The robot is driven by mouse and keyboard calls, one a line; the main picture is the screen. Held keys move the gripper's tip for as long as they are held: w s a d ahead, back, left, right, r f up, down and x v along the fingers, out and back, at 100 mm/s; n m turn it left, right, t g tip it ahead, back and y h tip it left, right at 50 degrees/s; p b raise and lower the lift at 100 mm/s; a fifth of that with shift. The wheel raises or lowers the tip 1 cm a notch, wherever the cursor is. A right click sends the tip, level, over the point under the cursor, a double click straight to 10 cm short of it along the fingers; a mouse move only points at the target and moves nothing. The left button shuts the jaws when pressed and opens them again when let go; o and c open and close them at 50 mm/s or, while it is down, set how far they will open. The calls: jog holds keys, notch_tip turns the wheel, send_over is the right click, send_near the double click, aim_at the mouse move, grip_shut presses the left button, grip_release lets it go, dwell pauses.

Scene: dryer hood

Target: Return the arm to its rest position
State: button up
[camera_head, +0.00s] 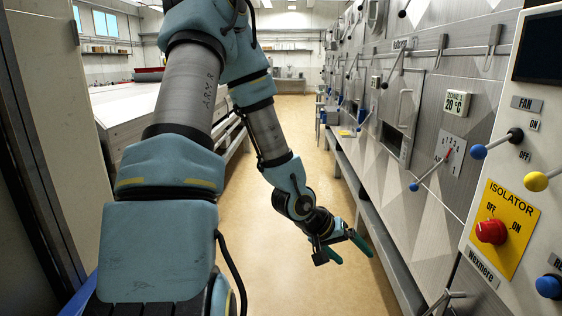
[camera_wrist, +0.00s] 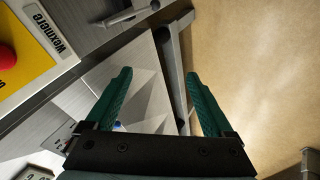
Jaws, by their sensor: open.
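My arm hangs extended down the middle of the aisle in the head view, in front of my body. My gripper (camera_head: 345,250) is at its lower end, above the tan floor and left of the hood's front wall. It is open and empty. In the wrist view, its two green fingers (camera_wrist: 160,105) stand well apart, with nothing between them but the background panel and rail. No contact with any surface shows.
The dryer hood's panel wall (camera_head: 400,195) runs along the right, with levers and a red isolator knob (camera_head: 491,231) on a yellow plate. A metal rail (camera_head: 375,230) runs along its foot. A pale bench (camera_head: 125,105) stands on the left. The floor (camera_head: 290,130) between is clear.

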jog(key=w+a+r+y, duration=0.1)
jog(key=a+r+y, duration=0.15)
jog(key=a, duration=0.55)
jog(key=w+a+r+y, duration=0.1)
jog(key=a+y, duration=0.3)
jog(key=a, duration=0.5)
jog(key=s+a+r+n+y, duration=0.1)
jog(key=s+a+r+n, duration=0.1)
jog(key=s+a+r, duration=0.3)
jog(key=shift+s+a+r+g, duration=0.3)
jog(key=shift+a+r, duration=0.3)
jog(key=shift+a, duration=0.35)
